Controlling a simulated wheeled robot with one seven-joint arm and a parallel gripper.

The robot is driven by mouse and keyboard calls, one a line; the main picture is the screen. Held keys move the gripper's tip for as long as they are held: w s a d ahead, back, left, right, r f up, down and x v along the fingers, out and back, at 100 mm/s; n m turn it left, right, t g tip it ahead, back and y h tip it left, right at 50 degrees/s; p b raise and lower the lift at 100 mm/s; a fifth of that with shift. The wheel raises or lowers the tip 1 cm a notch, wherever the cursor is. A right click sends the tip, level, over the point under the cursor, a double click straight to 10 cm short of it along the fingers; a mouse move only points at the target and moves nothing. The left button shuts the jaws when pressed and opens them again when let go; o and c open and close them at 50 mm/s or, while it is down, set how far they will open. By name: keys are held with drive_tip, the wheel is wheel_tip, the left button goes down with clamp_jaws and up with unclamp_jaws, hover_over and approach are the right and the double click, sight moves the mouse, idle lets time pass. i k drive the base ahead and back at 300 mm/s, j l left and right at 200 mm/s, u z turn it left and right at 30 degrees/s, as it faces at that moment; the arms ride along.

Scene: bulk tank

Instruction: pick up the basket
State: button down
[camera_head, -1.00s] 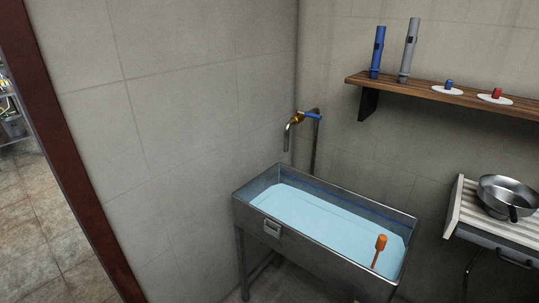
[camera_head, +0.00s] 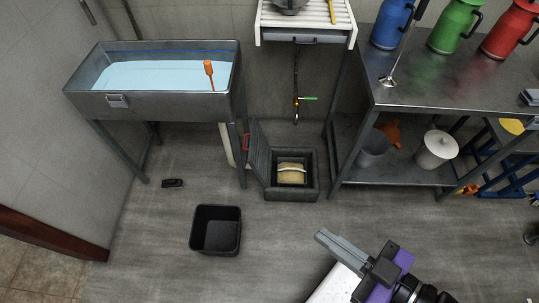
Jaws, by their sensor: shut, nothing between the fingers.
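A small basket (camera_head: 291,178) with a pale arched handle and tan contents sits inside a grey open box (camera_head: 270,192) on the floor. The box's hinged lid (camera_head: 261,152) stands up at its left side. My gripper (camera_head: 322,236) is shut and empty, over the floor to the lower right of the box, apart from it. It points up and left in the picture. The basket's sides are mostly hidden by the box walls.
A black bin (camera_head: 215,231) stands on the floor left of the box, near a small dark object (camera_head: 172,183). A water-filled trough (camera_head: 165,76) on legs is behind. A metal table (camera_head: 440,80) stands right. The floor in front of the box is clear.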

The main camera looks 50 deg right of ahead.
sight(291, 173)
drive_tip(key=z, duration=1.65)
drive_tip(key=j+z, duration=0.1)
drive_tip(key=j, duration=0.35)
drive_tip(key=k+j+z, duration=0.1)
drive_tip(key=j, duration=0.3)
drive_tip(key=j+z, duration=0.1)
drive_tip(key=j, duration=0.35)
drive_tip(key=k+j+z, duration=0.1)
drive_tip(key=j, duration=0.3)
drive_tip(key=k+j+z, duration=0.1)
drive_tip(key=j, duration=0.35)
drive_tip(key=k+j, duration=0.1)
drive_tip(key=j, duration=0.35)
drive_tip(key=k+j, duration=0.15)
drive_tip(key=j, duration=0.25)
drive_tip(key=k+j, duration=0.1)
drive_tip(key=j, duration=0.35)
drive_tip(key=k+j, duration=0.15)
drive_tip(key=j, duration=0.25)
